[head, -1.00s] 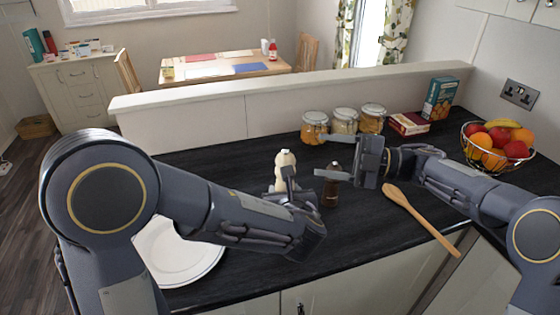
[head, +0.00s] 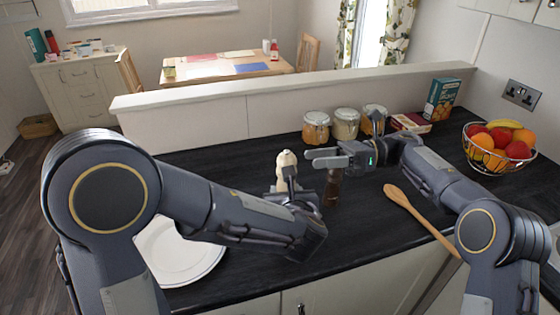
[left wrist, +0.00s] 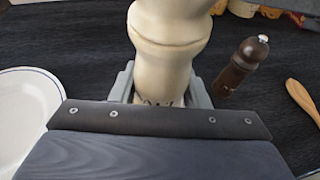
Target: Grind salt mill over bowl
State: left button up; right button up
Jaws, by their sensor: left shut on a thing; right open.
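The cream salt mill (head: 286,160) stands upright near the middle of the counter, and its body fills the left wrist view (left wrist: 168,45). My left gripper (head: 288,180) is shut around it, one finger on each side (left wrist: 160,85). A dark brown mill (head: 332,187) stands just right of it, also in the left wrist view (left wrist: 243,64). A white round dish with a thin blue rim, perhaps the bowl (head: 180,262), lies at the left, partly hidden by my left arm. My right gripper (head: 312,158) is open and empty, at the brown mill's top in the picture.
Three glass jars (head: 345,124) stand along the low wall. A wooden spoon (head: 415,212) lies to the right. Boxes (head: 440,100) and a wire fruit basket (head: 499,145) stand at the right back.

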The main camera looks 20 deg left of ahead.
aim_at(280, 159)
jog(key=x, duration=0.9)
jog(key=shift+a, duration=0.1)
jog(key=shift+c, duration=0.4)
jog(key=c, duration=0.9)
jog(key=shift+t, duration=0.3)
jog(key=m+t+y, duration=0.1)
jog(key=m+t, duration=0.1)
jog(key=t, duration=0.1)
jog(key=shift+w+m+t, duration=0.1)
jog(key=shift+m+t, duration=0.2)
jog(key=shift+m, duration=0.1)
jog(key=shift+w+m+t+y, duration=0.15)
jog(key=shift+m+t, duration=0.7)
jog(key=shift+t, duration=0.45)
jog(key=shift+w+m+t+y, duration=0.15)
jog(key=shift+m+t, duration=0.7)
jog(key=shift+t, duration=0.45)
